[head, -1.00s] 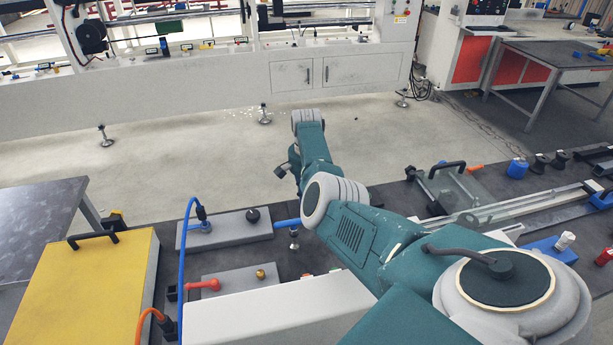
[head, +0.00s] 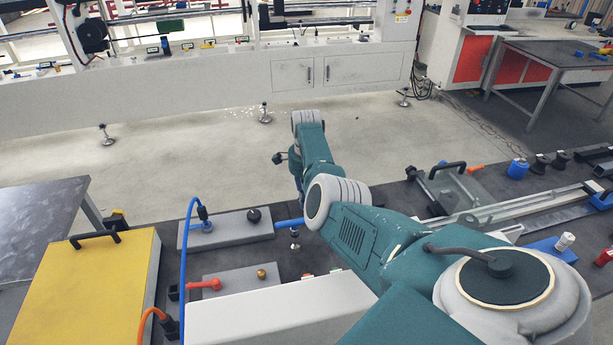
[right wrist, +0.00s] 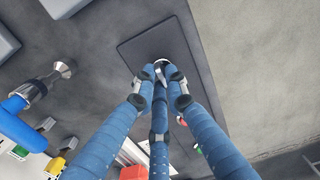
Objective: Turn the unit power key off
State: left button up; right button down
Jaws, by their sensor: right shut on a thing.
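The unit power key (right wrist: 157,68) is a small light metallic piece on a dark rectangular panel (right wrist: 140,48) in the right wrist view. My right gripper (right wrist: 162,76) is shut on it, its blue jointed fingers converging there from below. The fingers cover most of the key, so its exact angle cannot be told. In the head view my right arm reaches over the bench and hides the gripper tips, the key and the panel. My left gripper is not in view.
A blue handle (right wrist: 22,125) and a metal post (right wrist: 55,82) stand left of the fingers in the wrist view. In the head view, a yellow case (head: 85,290), a blue cable (head: 184,265) and a red lever (head: 205,285) lie left of my arm.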

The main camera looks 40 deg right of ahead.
aim_at(307, 200)
jog(key=shift+d+r+m, duration=0.1)
jog(key=shift+r+m, duration=0.05)
jog(key=shift+m, duration=0.25)
jog(key=c, duration=1.8)
grip_release()
jog(key=shift+o, duration=0.2)
notch_tip(307, 200, up, 12)
jog(key=shift+d, duration=0.1)
